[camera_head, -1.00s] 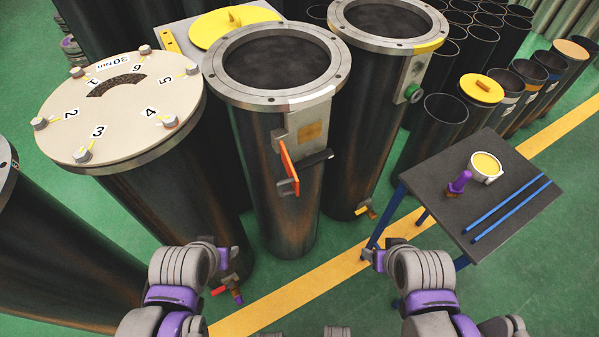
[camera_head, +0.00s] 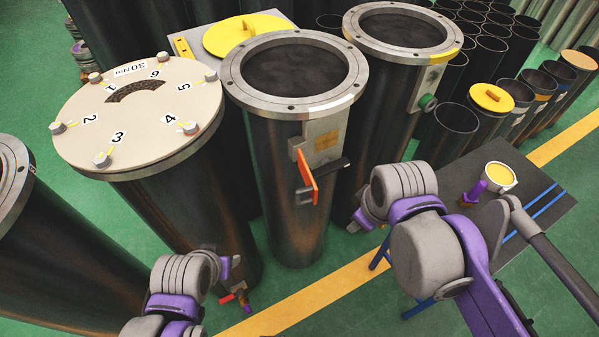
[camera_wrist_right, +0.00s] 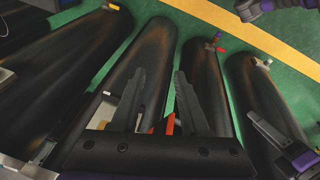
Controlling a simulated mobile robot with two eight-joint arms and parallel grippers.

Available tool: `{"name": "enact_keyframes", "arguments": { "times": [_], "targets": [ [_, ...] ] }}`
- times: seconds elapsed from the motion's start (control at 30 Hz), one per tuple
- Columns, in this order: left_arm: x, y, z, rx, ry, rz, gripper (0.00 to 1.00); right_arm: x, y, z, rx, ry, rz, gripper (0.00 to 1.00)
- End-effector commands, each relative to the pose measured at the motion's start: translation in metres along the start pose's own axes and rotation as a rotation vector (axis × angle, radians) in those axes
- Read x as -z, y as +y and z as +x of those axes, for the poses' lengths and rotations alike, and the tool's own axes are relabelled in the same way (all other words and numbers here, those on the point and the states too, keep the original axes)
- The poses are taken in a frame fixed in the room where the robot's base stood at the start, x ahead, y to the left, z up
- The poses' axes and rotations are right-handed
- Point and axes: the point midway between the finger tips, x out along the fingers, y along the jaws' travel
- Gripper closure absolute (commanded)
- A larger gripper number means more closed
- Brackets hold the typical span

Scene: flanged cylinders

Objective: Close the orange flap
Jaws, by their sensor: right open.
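The orange flap (camera_head: 307,177) stands out from the bracket on the front of the middle black cylinder (camera_head: 285,190), beside a black handle (camera_head: 330,170). In the right wrist view, the flap's orange edge (camera_wrist_right: 170,124) shows between the fingers of my right gripper (camera_wrist_right: 160,95). The fingers are apart; no contact with the flap is clear. In the head view my right arm is raised at the right, and its gripper cannot be made out. My left arm is low at the left, with its gripper not in view.
A cylinder with a bolted, numbered lid (camera_head: 140,115) stands to the left, and another open cylinder (camera_head: 400,30) to the right. A small dark table (camera_head: 540,225) holds a yellow-topped cup (camera_head: 500,177) and blue rods. Green floor with a yellow stripe lies in front.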

Motion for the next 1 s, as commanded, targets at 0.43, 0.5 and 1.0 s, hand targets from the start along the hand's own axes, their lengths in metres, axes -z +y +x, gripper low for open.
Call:
{"name": "enact_keyframes", "arguments": {
  "times": [0.43, 0.5, 1.0],
  "targets": [
    [-0.006, 0.0, 0.006, 0.0, -0.004, 0.0, 0.5, 0.148, -0.036, -0.081, 0.278, -0.093, -1.247, 0.55],
    [-0.006, 0.0, 0.006, 0.0, -0.004, 0.0, 0.5, 0.152, -0.039, -0.083, 0.293, -0.094, -1.3, 0.55],
    [-0.011, 0.0, 0.012, 0.0, -0.008, 0.0, 0.5, 0.135, -0.052, -0.012, 0.297, -0.093, -1.321, 0.55]
  ]
}}
